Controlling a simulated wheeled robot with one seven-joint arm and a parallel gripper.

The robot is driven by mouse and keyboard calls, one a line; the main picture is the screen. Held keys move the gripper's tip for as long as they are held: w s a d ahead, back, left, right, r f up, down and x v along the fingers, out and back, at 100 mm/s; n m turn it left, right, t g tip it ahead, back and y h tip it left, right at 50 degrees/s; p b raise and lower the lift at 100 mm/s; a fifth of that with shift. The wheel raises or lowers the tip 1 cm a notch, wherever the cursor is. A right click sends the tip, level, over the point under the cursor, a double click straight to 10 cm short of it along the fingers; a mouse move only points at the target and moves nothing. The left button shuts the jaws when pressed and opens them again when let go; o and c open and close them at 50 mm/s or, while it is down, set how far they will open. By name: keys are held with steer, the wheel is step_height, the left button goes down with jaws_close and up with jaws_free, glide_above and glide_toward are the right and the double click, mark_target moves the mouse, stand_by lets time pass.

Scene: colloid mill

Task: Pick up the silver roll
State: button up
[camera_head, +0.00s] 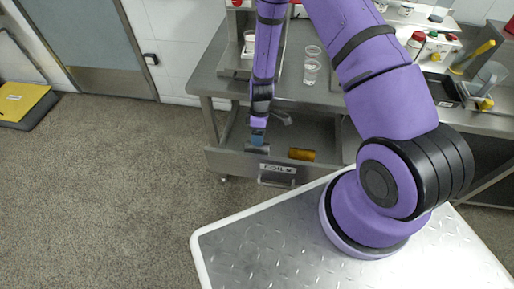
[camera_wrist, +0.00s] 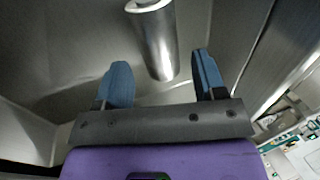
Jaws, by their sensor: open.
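The silver roll (camera_wrist: 155,42) is a shiny metal cylinder lying in a grey drawer, in the upper middle of the wrist view. In the wrist view the roll's near end lies between the fingertips, a little ahead of the palm, with visible gaps on both sides. I cannot tell how deep the fingers reach beside it.
The open drawer (camera_head: 225,160) carries a label on its front and also holds a gold roll (camera_head: 301,154) to the right. The metal worktop (camera_head: 310,92) above bears clear cups (camera_head: 311,68). The drawer's walls and the worktop edge stand close around my gripper.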

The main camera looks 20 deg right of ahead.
mark_target(257, 148)
steer(key=shift+w+x, duration=0.2)
steer(key=shift+x, duration=2.3)
steer(key=c, duration=0.8)
